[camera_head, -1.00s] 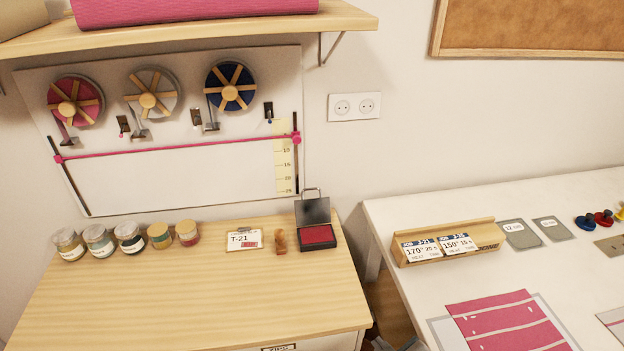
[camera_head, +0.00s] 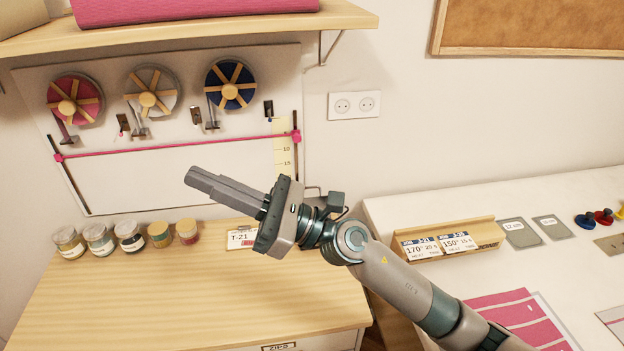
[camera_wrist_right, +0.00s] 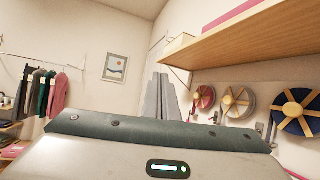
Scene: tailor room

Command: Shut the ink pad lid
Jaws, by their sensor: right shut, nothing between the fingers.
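The ink pad on the wooden cabinet top is almost wholly hidden behind my right wrist in the head view; only a thin bit of its lid's handle seems to show above the wrist. How its lid stands now cannot be seen. My right gripper (camera_head: 192,178) is shut and empty. Its fingers point left, in front of the wall panel and to the left of the hidden pad. In the right wrist view its closed fingers (camera_wrist_right: 163,97) point up past the room's corner. My left gripper is not in view.
Several jars (camera_head: 130,237) stand at the cabinet's back left. A T-21 card (camera_head: 238,239) is partly covered by my gripper. The cabinet top (camera_head: 200,290) is clear in front. A white table (camera_head: 395,205) with a wooden card holder (camera_head: 488,233) is at right. A shelf (camera_head: 220,32) hangs above.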

